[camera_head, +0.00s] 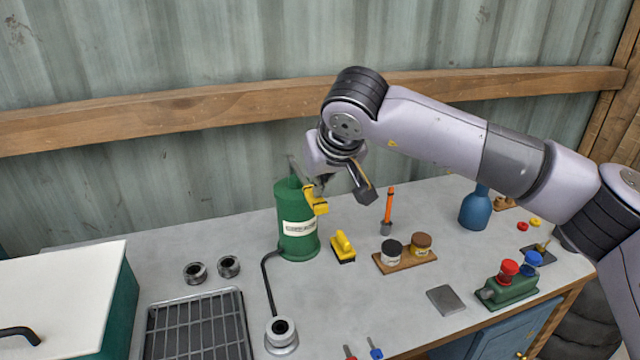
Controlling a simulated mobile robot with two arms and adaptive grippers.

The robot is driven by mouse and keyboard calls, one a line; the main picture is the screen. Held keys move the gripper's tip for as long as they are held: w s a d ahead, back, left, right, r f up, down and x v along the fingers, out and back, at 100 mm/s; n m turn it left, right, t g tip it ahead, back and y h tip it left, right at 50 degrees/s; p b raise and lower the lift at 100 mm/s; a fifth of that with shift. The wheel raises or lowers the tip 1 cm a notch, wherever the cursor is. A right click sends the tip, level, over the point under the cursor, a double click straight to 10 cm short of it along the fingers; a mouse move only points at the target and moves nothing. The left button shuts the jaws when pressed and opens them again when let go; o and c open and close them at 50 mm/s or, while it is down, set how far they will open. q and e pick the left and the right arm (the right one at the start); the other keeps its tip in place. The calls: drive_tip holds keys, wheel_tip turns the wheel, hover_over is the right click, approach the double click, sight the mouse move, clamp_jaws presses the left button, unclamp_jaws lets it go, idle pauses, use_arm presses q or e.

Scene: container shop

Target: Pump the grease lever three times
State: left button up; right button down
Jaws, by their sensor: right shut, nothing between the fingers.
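The grease pump (297,245) is a green upright cylinder with a pale label, standing on the bench left of centre. Its lever (315,203) shows as a yellow part at the top right of the cylinder, pointing down and to the right. A thin grey rod rises from the pump's top. My right gripper (324,184) is shut and empty, right at the top of the lever. It partly hides the lever, and I cannot tell whether it touches it. A dark hose (267,285) runs from the pump's base to a round metal fitting (281,333). My left gripper is out of view.
A yellow-handled brush (343,247), two jars (405,252) on a wooden board, and an orange-handled tool (389,208) stand right of the pump. Two metal rings (212,269) and a grate (198,328) lie left. A blue bottle (475,209) stands farther right. A wooden wall beam (180,110) runs behind.

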sight(324, 204)
drive_tip(key=f+b, duration=0.2)
drive_tip(key=f, duration=0.1)
drive_tip(key=f+b, duration=0.1)
drive_tip(key=f, duration=0.1)
drive_tip(key=shift+s+d, duration=0.1)
drive_tip(key=shift+s, duration=0.25)
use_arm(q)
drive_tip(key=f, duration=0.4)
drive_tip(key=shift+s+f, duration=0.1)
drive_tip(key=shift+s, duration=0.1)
use_arm(e)
drive_tip(key=shift+s+f, duration=0.1)
drive_tip(key=shift+f, duration=0.1)
